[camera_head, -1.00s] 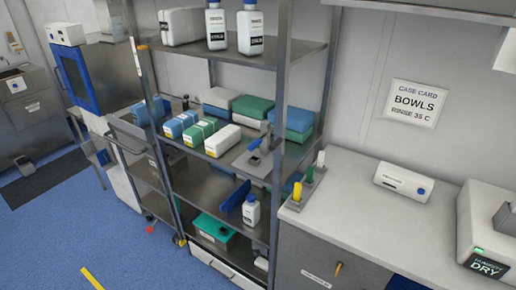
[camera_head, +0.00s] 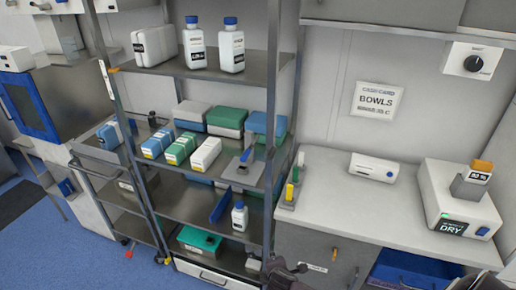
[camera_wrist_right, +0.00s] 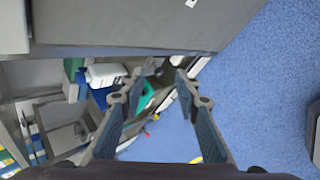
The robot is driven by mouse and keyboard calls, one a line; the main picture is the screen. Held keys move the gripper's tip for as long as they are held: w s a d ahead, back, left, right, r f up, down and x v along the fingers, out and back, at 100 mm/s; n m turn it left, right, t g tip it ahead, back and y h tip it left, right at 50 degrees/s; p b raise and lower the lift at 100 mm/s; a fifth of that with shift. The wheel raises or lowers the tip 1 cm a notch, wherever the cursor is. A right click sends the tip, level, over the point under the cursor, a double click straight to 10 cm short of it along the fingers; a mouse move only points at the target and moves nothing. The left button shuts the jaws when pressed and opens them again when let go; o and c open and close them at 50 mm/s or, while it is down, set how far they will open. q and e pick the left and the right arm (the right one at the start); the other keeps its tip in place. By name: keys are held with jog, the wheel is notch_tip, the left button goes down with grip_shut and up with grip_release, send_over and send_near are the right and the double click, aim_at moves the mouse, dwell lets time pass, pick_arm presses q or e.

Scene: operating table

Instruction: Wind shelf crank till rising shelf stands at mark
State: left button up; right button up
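The shelf rack (camera_head: 212,72) stands left of centre in the head view, with several grey shelves between metal uprights. I cannot tell which shelf is the rising one. A grey plate with a dark block (camera_head: 242,170) lies at the right of the middle shelf; I cannot identify the crank surely. My right gripper (camera_head: 286,270) is low in front of the rack's right corner. In the right wrist view (camera_wrist_right: 157,88) its fingers are apart, with nothing clearly between them. My left gripper is not in view.
Packs (camera_head: 182,148) and white bottles (camera_head: 231,48) stand on the shelves; a green box (camera_head: 199,241) is low down. Right of the rack is a counter (camera_head: 335,203) with coloured handles (camera_head: 290,192) and a white dryer (camera_head: 462,205). Blue floor (camera_head: 75,255) is free at left.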

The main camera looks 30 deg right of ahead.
jog(key=w+r+n+t+h+p, duration=0.1)
jog(key=w+r+n+t, duration=0.15)
jog(key=r, duration=0.95)
jog(key=w+r+n+t+h+p, duration=0.15)
jog(key=w+r, duration=0.25)
jog(key=r, duration=0.8)
jog(key=n+t+h+p, duration=0.1)
jog(key=t+p, duration=0.1)
send_near(271, 157)
jog(key=w+d, duration=0.2)
jog(key=w, duration=0.1)
jog(key=x, duration=0.2)
jog(key=p+x, duration=0.1)
jog(key=x, duration=0.1)
jog(key=p+x, duration=0.1)
jog(key=x, duration=0.1)
jog(key=shift+w+f, duration=0.25)
jog(key=shift+f, duration=0.2)
jog(key=shift+x, duration=0.85)
jog(key=shift+s+f, duration=0.1)
jog(key=shift+f, duration=0.05)
grip_shut()
